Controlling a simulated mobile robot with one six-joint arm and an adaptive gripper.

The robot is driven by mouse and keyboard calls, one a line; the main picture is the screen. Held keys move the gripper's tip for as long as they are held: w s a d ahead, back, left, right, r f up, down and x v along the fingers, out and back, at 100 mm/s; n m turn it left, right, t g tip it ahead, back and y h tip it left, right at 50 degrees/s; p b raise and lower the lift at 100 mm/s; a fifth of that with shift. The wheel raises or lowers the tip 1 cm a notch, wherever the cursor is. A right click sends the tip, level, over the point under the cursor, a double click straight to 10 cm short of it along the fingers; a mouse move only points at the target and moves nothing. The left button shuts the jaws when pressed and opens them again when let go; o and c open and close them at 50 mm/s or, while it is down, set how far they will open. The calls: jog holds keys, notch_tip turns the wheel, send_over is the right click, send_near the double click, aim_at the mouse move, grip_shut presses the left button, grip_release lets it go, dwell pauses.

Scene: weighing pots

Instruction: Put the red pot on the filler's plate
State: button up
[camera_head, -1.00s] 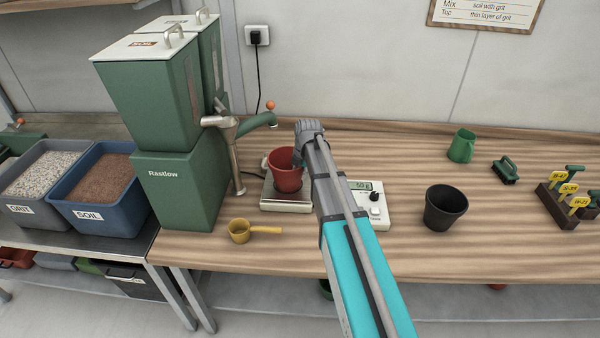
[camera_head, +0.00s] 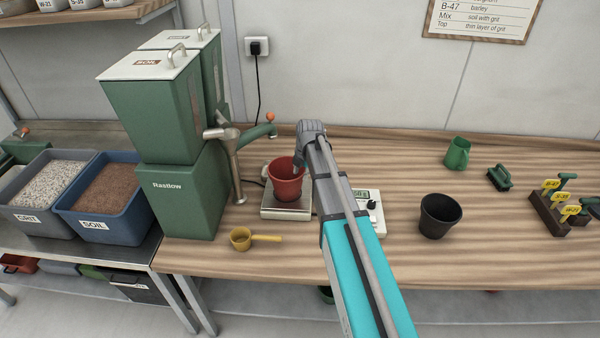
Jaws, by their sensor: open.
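The red pot (camera_head: 286,184) stands upright on the metal plate (camera_head: 273,212) beside the green filler (camera_head: 183,190), near its spout (camera_head: 262,131). My gripper (camera_head: 298,168) is open at the right side of the pot's rim. A finger reaches down at the rim, and the arm hides part of the gripper, so I cannot tell whether it touches the pot. The white display unit (camera_head: 372,205) to the right is partly hidden by my arm.
A yellow scoop (camera_head: 241,238) lies in front of the plate. A black pot (camera_head: 439,215), green jug (camera_head: 457,153), brush (camera_head: 499,178) and label rack (camera_head: 552,212) stand to the right. Grit (camera_head: 40,190) and soil (camera_head: 105,200) bins are at left.

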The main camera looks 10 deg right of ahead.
notch_tip(320, 180, up, 7)
jog(key=s+p, duration=0.1)
jog(key=p, duration=0.5)
jog(key=shift+d+p, duration=0.3)
jog(key=shift+d, duration=0.1)
jog(key=shift+r, duration=0.1)
jog(key=shift+s, duration=0.1)
jog(key=s+a+m+g, duration=0.1)
jog(key=s+a+m, duration=0.1)
jog(key=s+m, duration=0.9)
jog(key=s+a+m+h, duration=0.1)
jog(key=s+a+m, duration=0.2)
jog(key=s+m, duration=0.8)
jog(key=m, duration=0.3)
jog(key=shift+s+g, duration=0.4)
